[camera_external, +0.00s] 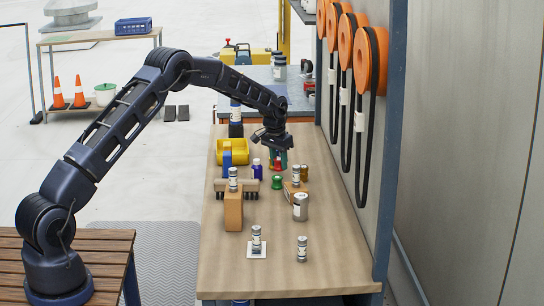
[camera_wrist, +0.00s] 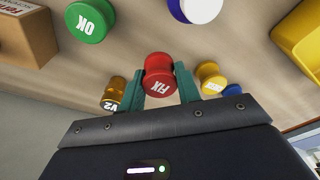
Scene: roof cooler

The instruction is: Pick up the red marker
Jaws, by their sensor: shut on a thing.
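The red marker (camera_wrist: 159,76) is a short round piece with white "FIX" lettering on its end, seen in the middle of the wrist view. My gripper (camera_wrist: 160,88) is shut on it, with one teal finger on each side. In the external view, my gripper (camera_external: 277,159) is over the far part of the wooden table, and only a little of the red marker (camera_external: 278,165) shows between the fingers. Whether it touches the table is hard to tell.
Close by are a green marker with "OK" (camera_wrist: 87,22), a blue one with a white top (camera_wrist: 195,8) and a yellow one (camera_wrist: 210,78). A yellow bin (camera_external: 234,151), wooden blocks (camera_external: 233,211) and several small canisters stand on the table (camera_external: 330,262). Hose reels (camera_external: 370,58) hang on the right.

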